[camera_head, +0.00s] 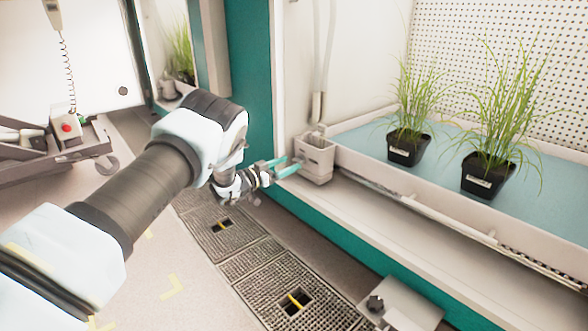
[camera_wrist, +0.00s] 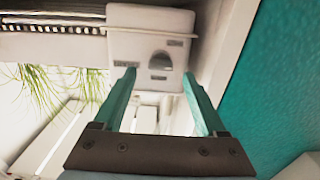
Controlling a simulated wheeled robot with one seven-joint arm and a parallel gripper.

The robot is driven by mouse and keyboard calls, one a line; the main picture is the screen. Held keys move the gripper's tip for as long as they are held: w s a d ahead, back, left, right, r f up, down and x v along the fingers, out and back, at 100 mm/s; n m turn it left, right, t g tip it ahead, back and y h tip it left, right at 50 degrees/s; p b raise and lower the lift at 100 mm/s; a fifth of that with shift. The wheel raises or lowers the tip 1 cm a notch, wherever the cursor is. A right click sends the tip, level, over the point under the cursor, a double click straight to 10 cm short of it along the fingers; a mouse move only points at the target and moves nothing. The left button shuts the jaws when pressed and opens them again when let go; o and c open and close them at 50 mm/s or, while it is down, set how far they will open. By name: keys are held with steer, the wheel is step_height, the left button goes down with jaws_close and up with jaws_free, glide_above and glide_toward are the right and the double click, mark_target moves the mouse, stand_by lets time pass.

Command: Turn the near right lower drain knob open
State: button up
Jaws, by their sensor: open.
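A pale drain box (camera_head: 315,158) stands at the left end of the chamber's lower shelf, below a vertical pipe. In the wrist view the box (camera_wrist: 128,42) shows its face with small labels and a dark grey half-round part (camera_wrist: 160,61), seemingly the knob. In the head view this part is not visible. My gripper (camera_head: 293,165) is open and empty, its teal fingers pointing at the box. In the wrist view my gripper (camera_wrist: 158,74) has its fingertips on either side of the half-round part. I cannot tell whether they touch the box.
Two potted grasses (camera_head: 408,146) stand on the blue tray (camera_head: 443,174) to the right. A teal post (camera_head: 245,90) rises behind my arm. Floor grates (camera_head: 250,262) run below. A grey box with a dark round knob (camera_head: 375,303) sits low at front right. A cart (camera_head: 55,155) stands left.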

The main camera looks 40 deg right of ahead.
mark_target(295, 160)
steer(key=shift+d+b, duration=0.55)
steer(key=shift+d, duration=1.1)
steer(key=shift+s, duration=0.1)
jaws_close()
